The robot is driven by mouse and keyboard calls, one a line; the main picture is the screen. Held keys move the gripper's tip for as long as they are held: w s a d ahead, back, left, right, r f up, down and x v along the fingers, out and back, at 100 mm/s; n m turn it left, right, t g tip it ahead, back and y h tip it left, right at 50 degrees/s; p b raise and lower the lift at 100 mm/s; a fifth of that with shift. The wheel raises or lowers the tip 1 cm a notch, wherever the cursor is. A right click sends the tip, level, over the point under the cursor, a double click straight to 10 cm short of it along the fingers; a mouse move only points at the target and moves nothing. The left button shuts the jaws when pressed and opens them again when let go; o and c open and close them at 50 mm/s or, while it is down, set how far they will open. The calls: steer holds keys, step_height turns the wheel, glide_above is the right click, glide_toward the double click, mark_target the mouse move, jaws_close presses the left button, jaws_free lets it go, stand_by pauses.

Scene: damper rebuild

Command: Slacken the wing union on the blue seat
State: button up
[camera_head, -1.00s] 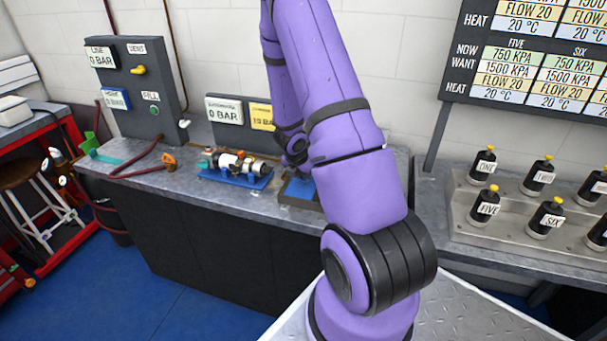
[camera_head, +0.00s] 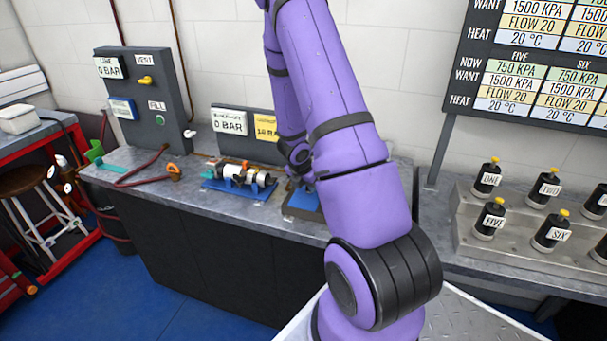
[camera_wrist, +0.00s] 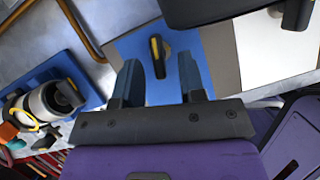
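In the wrist view a blue plate (camera_wrist: 204,42) lies under my fingers, with a small dark piece with a yellow stripe (camera_wrist: 157,56) on it. I cannot tell for sure that this is the wing union. My gripper (camera_wrist: 158,66) is open, its two fingers either side of the dark piece in the picture, with no visible grip on it. In the head view a blue block (camera_head: 304,201) sits on the bench beside my arm, which hides part of it and my gripper. To its left a blue cradle (camera_head: 227,192) holds a silver and black cylinder (camera_head: 238,174).
A grey panel (camera_head: 140,98) with gauges and a yellow knob stands at the bench's left. A dark red hose (camera_head: 140,170) lies in front of it. Several black, yellow-topped canisters (camera_head: 490,218) stand in a metal rack at right. A readout board (camera_head: 535,75) hangs above.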

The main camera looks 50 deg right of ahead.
steer(key=v, duration=1)
steer(key=shift+r, duration=0.1)
stand_by(0.6)
steer(key=s+a+r+m+t, duration=0.1)
steer(key=s+a+r+m, duration=0.1)
steer(key=a+r+m, duration=0.6)
steer(key=s+a+r+m+t, duration=0.1)
steer(key=s+a+r+m, duration=0.15)
steer(key=r, duration=0.85)
steer(key=s+a+r+m+t+y, duration=0.1)
steer(key=s+a+r+m+y, duration=0.1)
steer(key=s+a+r+m, duration=0.2)
steer(key=s+a+r+m+t+y, duration=0.1)
steer(key=s+a+r+m+y, duration=0.1)
steer(key=s+a+r+m, duration=0.3)
steer(key=s+a, duration=0.4)
steer(key=a, duration=0.2)
steer(key=shift+s+a+r+t+y, duration=0.2)
steer(key=shift+a+r+t+y, duration=0.1)
steer(key=shift+r, duration=0.1)
